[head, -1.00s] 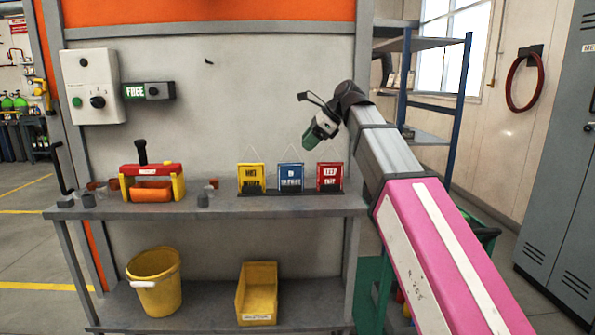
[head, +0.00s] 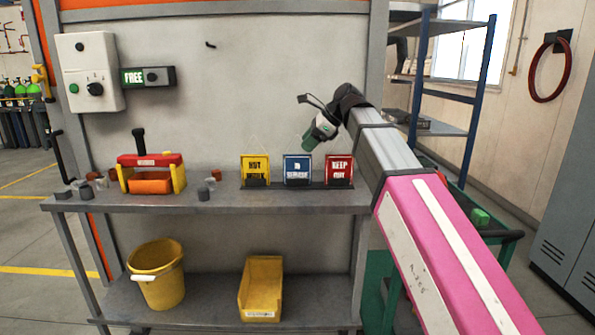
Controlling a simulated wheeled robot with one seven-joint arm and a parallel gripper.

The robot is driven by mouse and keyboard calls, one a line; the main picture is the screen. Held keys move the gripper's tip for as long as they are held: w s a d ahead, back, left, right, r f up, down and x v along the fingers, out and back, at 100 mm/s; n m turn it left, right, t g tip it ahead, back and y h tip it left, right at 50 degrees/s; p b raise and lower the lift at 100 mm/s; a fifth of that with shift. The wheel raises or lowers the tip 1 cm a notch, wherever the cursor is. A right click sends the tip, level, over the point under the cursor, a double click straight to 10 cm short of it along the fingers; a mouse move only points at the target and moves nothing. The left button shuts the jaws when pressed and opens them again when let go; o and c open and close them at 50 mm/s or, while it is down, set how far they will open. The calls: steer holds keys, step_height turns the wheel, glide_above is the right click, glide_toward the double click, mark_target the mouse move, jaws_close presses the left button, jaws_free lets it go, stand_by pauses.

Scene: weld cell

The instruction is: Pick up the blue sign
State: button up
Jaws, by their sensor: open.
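The blue sign (head: 297,169) with white lettering stands upright on the grey shelf (head: 220,203). It is in the middle of a row, between a yellow sign (head: 255,166) and a red sign (head: 339,168). A dark holder strip runs along the foot of the row. My gripper (head: 308,143) is above and slightly right of the blue sign in the picture, pointing down and left. It is open, and I see nothing in it. Its fingers are small in this view, and their distance from the sign is hard to tell.
A red and yellow toolbox (head: 151,172) and several small grey and brown pieces stand on the shelf's left. A yellow bucket (head: 157,274) and yellow bin (head: 261,289) are on the lower shelf. A blue-post rack (head: 478,95) and green cart (head: 505,234) are at right.

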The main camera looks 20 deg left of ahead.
mark_target(301, 155)
steer(key=x, duration=0.4)
steer(key=shift+f, duration=0.4)
steer(key=shift+c, duration=0.3)
jaws_close()
